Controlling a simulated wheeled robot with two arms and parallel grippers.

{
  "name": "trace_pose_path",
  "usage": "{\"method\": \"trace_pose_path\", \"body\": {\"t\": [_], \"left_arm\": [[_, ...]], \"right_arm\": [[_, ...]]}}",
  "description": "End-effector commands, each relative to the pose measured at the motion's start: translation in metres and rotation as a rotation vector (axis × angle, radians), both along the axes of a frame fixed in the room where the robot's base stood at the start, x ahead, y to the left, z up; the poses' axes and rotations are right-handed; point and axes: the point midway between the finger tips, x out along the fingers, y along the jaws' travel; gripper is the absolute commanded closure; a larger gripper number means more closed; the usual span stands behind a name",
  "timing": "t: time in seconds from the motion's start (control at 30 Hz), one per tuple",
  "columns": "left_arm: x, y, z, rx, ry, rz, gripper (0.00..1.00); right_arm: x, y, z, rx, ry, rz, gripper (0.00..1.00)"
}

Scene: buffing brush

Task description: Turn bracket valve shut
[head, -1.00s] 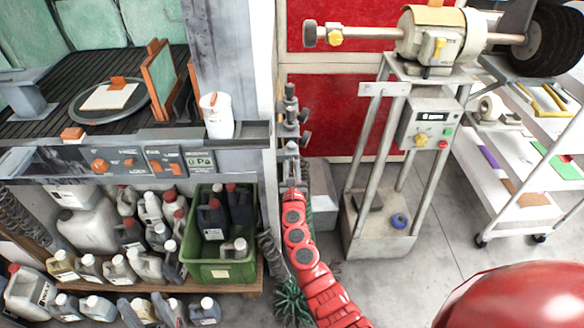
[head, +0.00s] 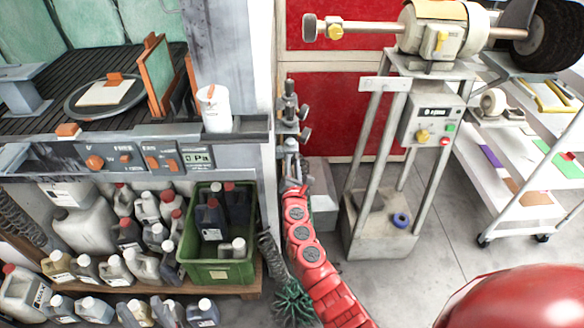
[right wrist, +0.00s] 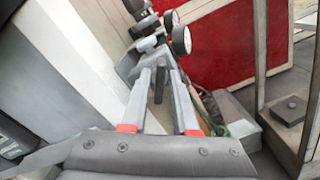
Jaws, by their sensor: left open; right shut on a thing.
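The bracket valve (head: 290,110) is a grey upright fitting on the white wall edge, with round dark-rimmed parts on its right side. It also shows at the top of the right wrist view (right wrist: 150,45). My right gripper (head: 291,160) is at the lower end of this fitting, at the tip of my red arm. In the right wrist view its two grey fingers (right wrist: 160,80) with red bases are shut on a dark narrow piece between them, which looks like the valve's handle. The exact contact is partly hidden. My left gripper is not in view.
A workbench (head: 150,125) with a white cup (head: 214,110) stands left. Below it are several jugs and a green crate (head: 218,272). A buffing machine stand (head: 375,215) and a white trolley (head: 505,195) stand right. Grey floor is open between them.

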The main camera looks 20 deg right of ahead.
Motion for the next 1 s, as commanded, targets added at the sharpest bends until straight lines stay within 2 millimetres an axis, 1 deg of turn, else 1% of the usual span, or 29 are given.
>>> {"method": "trace_pose_path", "body": {"t": [0.03,0.6,0.8,1.0], "left_arm": [[0.0,0.0,-0.007,0.0,0.0,0.0,0.5],[0.0,0.0,-0.047,0.0,0.0,0.0,0.5],[0.0,0.0,-0.06,0.0,0.0,0.0,0.5],[0.0,0.0,-0.07,0.0,0.0,0.0,0.5]], "right_arm": [[0.0,0.0,-0.004,0.042,-0.011,0.001,1.0],[-0.001,-0.002,-0.008,0.562,-0.161,0.001,1.0],[-0.001,-0.003,-0.007,0.724,-0.209,0.0,1.0],[-0.001,-0.003,-0.008,0.85,-0.243,-0.001,1.0]]}}
